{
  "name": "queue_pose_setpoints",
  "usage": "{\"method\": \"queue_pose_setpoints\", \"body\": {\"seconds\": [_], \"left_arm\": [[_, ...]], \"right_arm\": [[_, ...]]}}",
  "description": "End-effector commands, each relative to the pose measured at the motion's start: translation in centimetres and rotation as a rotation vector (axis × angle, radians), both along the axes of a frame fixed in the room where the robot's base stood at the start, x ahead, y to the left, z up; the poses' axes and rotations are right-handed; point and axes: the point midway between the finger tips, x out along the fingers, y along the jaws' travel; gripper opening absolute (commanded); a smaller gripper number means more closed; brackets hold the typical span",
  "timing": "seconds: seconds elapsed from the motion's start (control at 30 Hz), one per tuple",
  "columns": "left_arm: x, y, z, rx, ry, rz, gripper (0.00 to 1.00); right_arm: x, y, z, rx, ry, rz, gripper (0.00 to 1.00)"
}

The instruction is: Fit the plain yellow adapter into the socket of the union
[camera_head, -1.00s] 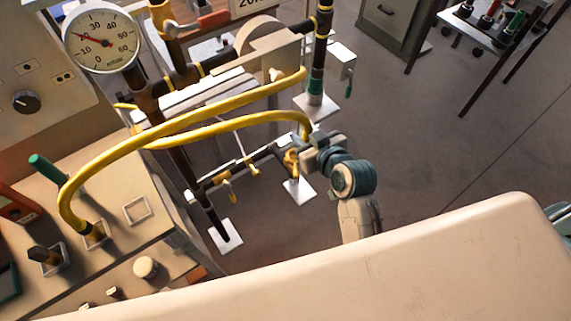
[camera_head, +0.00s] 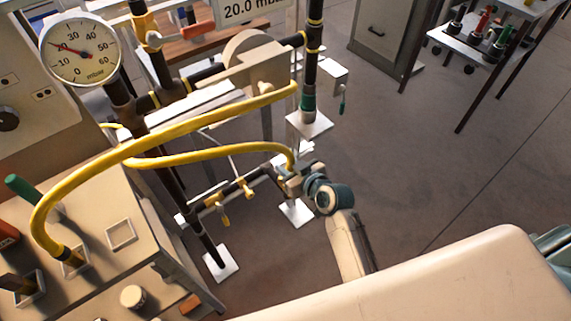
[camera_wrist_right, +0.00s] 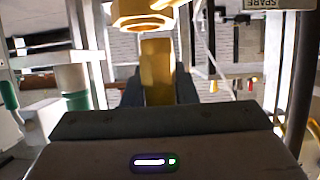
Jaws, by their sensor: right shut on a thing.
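My right gripper (camera_head: 290,178) is beside the pipe run at the middle of the head view. In the right wrist view its dark fingers (camera_wrist_right: 157,92) are shut on the plain yellow adapter (camera_wrist_right: 157,68), which stands upright between them. A yellow six-sided fitting with a round opening facing down, apparently the union (camera_wrist_right: 140,18), is just above the adapter. A gap shows between them in this view; how well they line up in depth I cannot tell. My left gripper is not in view.
A yellow hose (camera_head: 215,153) comes down to the union area, and another yellow hose (camera_head: 165,132) arches above it. Dark pipes with yellow valves (camera_head: 246,188) stand close left. A bench (camera_head: 150,215) is at left. Open floor (camera_head: 420,130) lies to the right.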

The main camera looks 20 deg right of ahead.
Motion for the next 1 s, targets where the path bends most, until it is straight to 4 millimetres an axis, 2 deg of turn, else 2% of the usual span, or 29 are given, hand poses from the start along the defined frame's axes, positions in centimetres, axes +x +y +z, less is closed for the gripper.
{"method": "queue_pose_setpoints", "body": {"seconds": [0.1, 0.3, 0.5, 0.73, 0.77, 0.8, 0.87, 1.0], "left_arm": [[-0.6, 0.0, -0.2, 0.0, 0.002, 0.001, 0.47], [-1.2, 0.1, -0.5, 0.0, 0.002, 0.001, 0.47], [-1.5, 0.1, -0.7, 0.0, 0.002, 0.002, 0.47], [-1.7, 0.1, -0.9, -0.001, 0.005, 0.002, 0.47], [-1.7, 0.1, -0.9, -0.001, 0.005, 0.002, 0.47], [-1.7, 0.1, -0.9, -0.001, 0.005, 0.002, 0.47], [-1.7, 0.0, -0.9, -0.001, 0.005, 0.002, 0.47], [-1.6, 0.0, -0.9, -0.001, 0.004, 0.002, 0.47]], "right_arm": [[1.7, -0.1, -0.1, -0.001, 0.0, 0.0, 0.0], [3.2, -0.2, -0.6, -0.001, 0.003, 0.0, 0.0], [3.0, -0.2, -3.7, -0.001, 0.006, 0.001, 0.0], [2.7, -0.2, -4.5, -0.002, 0.014, 0.003, 0.0], [2.7, -0.2, -4.6, -0.003, 0.016, 0.003, 0.28], [2.7, -0.2, -4.6, -0.003, 0.015, 0.003, 0.36], [2.7, -0.2, -4.5, -0.003, 0.014, 0.002, 0.47], [2.8, -0.2, -4.3, -0.001, 0.009, 0.001, 0.47]]}}
